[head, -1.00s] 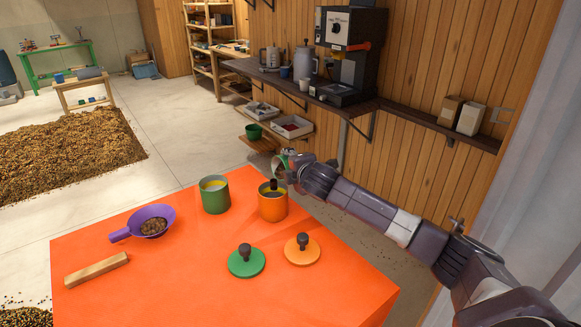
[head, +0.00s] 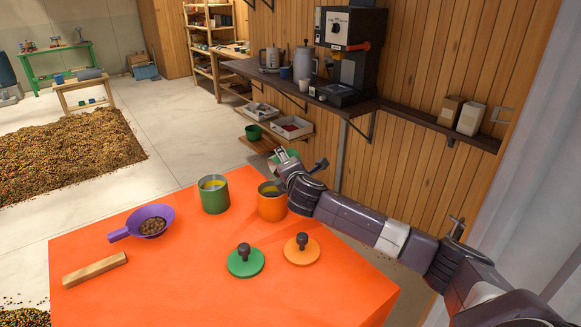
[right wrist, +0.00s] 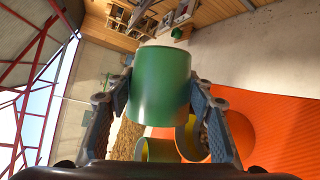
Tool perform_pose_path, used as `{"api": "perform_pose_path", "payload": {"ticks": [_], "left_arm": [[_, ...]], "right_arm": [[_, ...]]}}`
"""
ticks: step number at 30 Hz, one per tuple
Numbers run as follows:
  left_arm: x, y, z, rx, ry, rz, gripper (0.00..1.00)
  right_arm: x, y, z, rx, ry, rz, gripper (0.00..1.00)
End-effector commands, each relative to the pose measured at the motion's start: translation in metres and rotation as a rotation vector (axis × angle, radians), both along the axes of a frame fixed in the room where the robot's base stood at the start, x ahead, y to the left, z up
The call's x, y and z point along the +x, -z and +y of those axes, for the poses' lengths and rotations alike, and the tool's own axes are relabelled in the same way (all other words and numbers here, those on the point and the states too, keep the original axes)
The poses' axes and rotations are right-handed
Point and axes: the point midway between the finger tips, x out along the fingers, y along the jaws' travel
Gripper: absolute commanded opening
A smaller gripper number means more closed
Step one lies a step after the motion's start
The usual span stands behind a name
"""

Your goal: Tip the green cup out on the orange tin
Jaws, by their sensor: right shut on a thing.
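My right gripper (head: 285,157) is over the far edge of the orange table, just behind and above the orange tin. It is shut on the green cup (right wrist: 160,88), whose side fills the middle of the right wrist view between the fingers. In the head view the cup is mostly hidden by the gripper, so its exact tilt and contents are unclear. The orange tin (head: 271,207) stands open and upright, with a yellow inside. A green tin (head: 214,200), also open, stands to its left. My left gripper is not in view.
A green lid (head: 245,263) and an orange lid (head: 301,250) lie in front of the tins. A purple scoop (head: 152,221) with beans and a wooden bar (head: 95,269) lie to the left. The wall shelf (head: 390,108) is beyond the arm.

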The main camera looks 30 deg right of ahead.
Motion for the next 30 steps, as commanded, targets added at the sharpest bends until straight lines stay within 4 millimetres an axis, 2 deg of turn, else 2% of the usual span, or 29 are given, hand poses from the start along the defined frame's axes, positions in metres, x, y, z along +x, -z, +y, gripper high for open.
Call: {"api": "perform_pose_path", "payload": {"ticks": [4, 15, 23, 30], "left_arm": [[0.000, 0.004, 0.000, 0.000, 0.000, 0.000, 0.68], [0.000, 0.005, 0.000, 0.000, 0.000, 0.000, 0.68], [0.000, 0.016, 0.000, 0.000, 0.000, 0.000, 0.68], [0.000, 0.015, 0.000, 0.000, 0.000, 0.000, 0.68]], "right_arm": [[0.000, -0.003, 0.004, -0.089, 0.000, -0.011, 0.17], [0.000, -0.003, 0.005, -0.107, -0.001, -0.011, 0.17], [-0.001, -0.006, 0.015, -0.296, -0.001, -0.029, 0.17], [-0.001, -0.007, 0.015, -0.302, 0.000, -0.029, 0.17]]}}
